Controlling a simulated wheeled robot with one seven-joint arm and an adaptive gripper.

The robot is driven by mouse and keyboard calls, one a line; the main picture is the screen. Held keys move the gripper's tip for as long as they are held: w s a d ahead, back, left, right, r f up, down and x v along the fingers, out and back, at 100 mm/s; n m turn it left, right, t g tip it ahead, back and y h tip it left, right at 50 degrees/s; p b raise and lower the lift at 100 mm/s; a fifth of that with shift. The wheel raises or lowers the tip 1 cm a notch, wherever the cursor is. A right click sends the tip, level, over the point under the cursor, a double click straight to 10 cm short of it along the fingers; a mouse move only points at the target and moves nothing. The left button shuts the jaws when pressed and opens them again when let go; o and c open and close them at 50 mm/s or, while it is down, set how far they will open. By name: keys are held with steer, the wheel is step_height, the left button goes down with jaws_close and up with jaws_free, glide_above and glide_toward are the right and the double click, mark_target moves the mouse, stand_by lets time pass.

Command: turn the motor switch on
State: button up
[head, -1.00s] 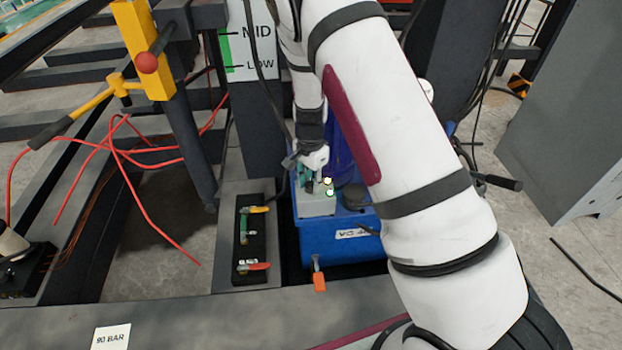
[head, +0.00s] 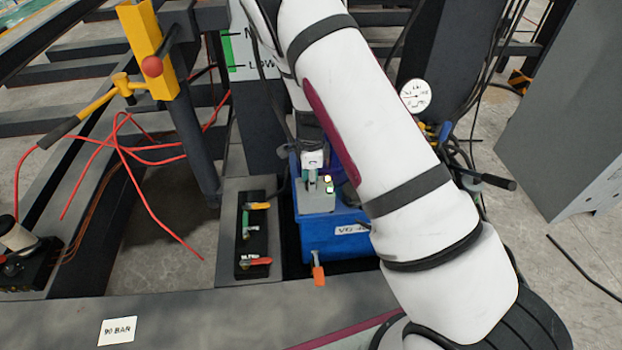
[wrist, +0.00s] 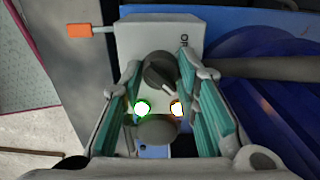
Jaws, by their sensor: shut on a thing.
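The motor switch is a dark round knob (wrist: 160,70) with a light pointer mark, on a grey control box (wrist: 135,35). The box (head: 316,203) sits on the blue power unit (head: 330,236) in the head view. My gripper (wrist: 161,78) points at the box with a teal-padded finger on either side of the knob, shut on it. In the head view my gripper (head: 319,181) is small and hides the knob. A green-rimmed light (wrist: 141,108) and an orange-rimmed light (wrist: 177,108) both look bright. A second dark round part (wrist: 157,131) is nearer the wrist camera.
A black valve block (head: 252,235) with yellow, green and red handles stands left of the unit. An orange-handled tap (head: 318,275) sticks out in front. A gauge (head: 415,96) stands behind my arm. Red hoses (head: 150,150) and a yellow post (head: 146,50) lie left.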

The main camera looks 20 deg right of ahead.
stand_by(0.4)
steer(key=o, duration=1.2)
steer(key=shift+c, duration=0.2)
steer(key=shift+r, duration=0.1)
step_height(320, 180, up, 12)
